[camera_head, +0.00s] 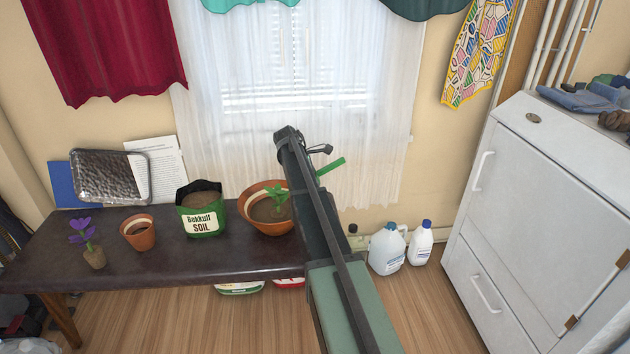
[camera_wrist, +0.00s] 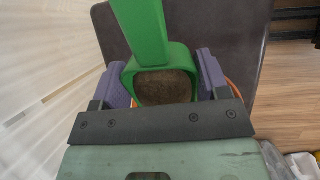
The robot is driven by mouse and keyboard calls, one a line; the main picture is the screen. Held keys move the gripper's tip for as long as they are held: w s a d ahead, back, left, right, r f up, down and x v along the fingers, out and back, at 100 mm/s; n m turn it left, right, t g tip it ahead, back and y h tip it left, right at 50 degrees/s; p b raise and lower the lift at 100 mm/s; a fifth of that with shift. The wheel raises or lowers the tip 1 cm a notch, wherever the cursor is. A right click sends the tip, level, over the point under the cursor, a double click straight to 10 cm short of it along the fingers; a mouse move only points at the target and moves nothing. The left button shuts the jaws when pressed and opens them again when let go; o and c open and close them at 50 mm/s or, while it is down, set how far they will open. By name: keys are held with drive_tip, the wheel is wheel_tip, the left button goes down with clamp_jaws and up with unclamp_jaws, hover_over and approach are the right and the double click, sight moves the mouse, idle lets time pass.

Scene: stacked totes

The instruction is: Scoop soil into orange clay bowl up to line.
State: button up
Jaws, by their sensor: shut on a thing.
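My gripper (camera_wrist: 165,78) has its purple fingers shut on a green scoop (camera_wrist: 140,28), with brown soil showing inside the scoop's rim. In the head view the scoop's green handle (camera_head: 332,165) sticks out to the right of my arm, and the fingers are hidden. A small orange clay pot (camera_head: 139,240) with a pale line inside stands on the table. Part of an orange rim (camera_wrist: 230,87) shows behind the scoop.
The dark table (camera_head: 160,265) also holds a purple flower (camera_head: 82,232) and a foil tray (camera_head: 108,178) at the back. White bottles (camera_head: 387,250) stand right of the table, near a white cabinet (camera_head: 530,200). The curtained window is behind my arm.

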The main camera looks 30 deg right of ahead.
drive_tip(key=shift+w+a+f+g+h+b, duration=0.1)
drive_tip(key=shift+w+a+g+h+b, duration=0.1)
drive_tip(key=shift+a+g+h+b, duration=0.25)
drive_tip(key=shift+w+a+r+g+h+b, duration=0.1)
drive_tip(key=shift+a+r+g+h+b, duration=0.25)
drive_tip(key=shift+h, duration=0.4)
drive_tip(key=shift+w+a+r+g+h+b, duration=0.1)
drive_tip(key=shift+w+r+g+h+b, duration=0.1)
drive_tip(key=shift+r+h+b, duration=0.4)
drive_tip(key=shift+w+a+r+g+h+b, duration=0.1)
drive_tip(key=shift+a+r+g+h+b, duration=0.15)
drive_tip(key=shift+h, duration=0.65)
drive_tip(key=shift+a+h+b, duration=0.2)
drive_tip(key=shift+h+b, duration=0.2)
drive_tip(key=shift+b, duration=0.1)
drive_tip(key=shift+w+r+g, duration=0.1)
drive_tip(key=shift+r+g, duration=0.05)
drive_tip(key=shift+g, duration=0.2)
